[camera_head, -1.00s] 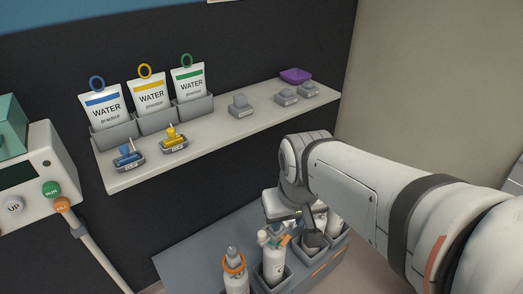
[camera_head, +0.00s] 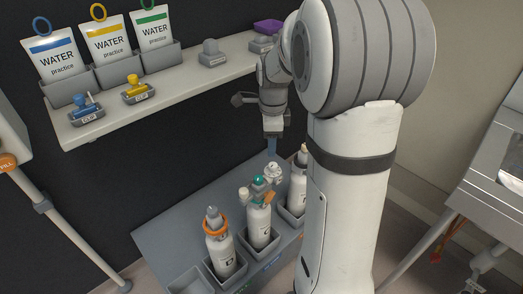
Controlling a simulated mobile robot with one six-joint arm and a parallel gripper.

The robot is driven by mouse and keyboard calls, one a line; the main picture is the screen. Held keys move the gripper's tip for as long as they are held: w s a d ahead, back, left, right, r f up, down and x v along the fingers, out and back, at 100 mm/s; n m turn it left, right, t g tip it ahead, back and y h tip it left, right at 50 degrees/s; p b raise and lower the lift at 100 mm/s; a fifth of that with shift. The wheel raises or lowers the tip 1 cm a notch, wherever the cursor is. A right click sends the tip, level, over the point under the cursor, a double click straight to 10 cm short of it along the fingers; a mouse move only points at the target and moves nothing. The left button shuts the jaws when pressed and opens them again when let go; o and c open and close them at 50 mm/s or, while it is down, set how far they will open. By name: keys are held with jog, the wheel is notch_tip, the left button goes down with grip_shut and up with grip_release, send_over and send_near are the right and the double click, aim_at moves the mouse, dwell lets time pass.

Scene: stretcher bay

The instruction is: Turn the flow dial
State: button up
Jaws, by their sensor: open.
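The middle white cylinder (camera_head: 259,224) stands upright in the grey rack and carries a small valve fitting on top. A green knob (camera_head: 258,182) on this fitting looks like the flow dial; its marking is too small to read. A round whitish gauge (camera_head: 273,170) sits beside it, with an orange tag below. My gripper (camera_head: 272,152) points down just above and behind the fitting, apart from the green knob as far as I can see. It is open and appears empty; its fingertips are small and dark.
A cylinder with an orange ring (camera_head: 217,228) stands to the left, another cylinder (camera_head: 298,190) to the right, partly behind my arm. The shelf (camera_head: 180,92) with water pouches and clips runs above the rack. A stretcher (camera_head: 500,165) is at the right edge.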

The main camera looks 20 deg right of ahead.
aim_at(274, 165)
jog(key=w+f+m, duration=0.1)
jog(key=d+f+m, duration=0.1)
jog(key=w+d+f+m+b, duration=0.1)
jog(key=f, duration=0.1)
jog(key=shift+w+m, duration=0.3)
jog(key=shift+w, duration=0.05)
notch_tip(274, 165, down, 8)
jog(key=shift+d+r+b, duration=0.1)
jog(key=shift+r+b, duration=0.15)
jog(key=shift+b, duration=0.35)
jog(key=c, duration=1)
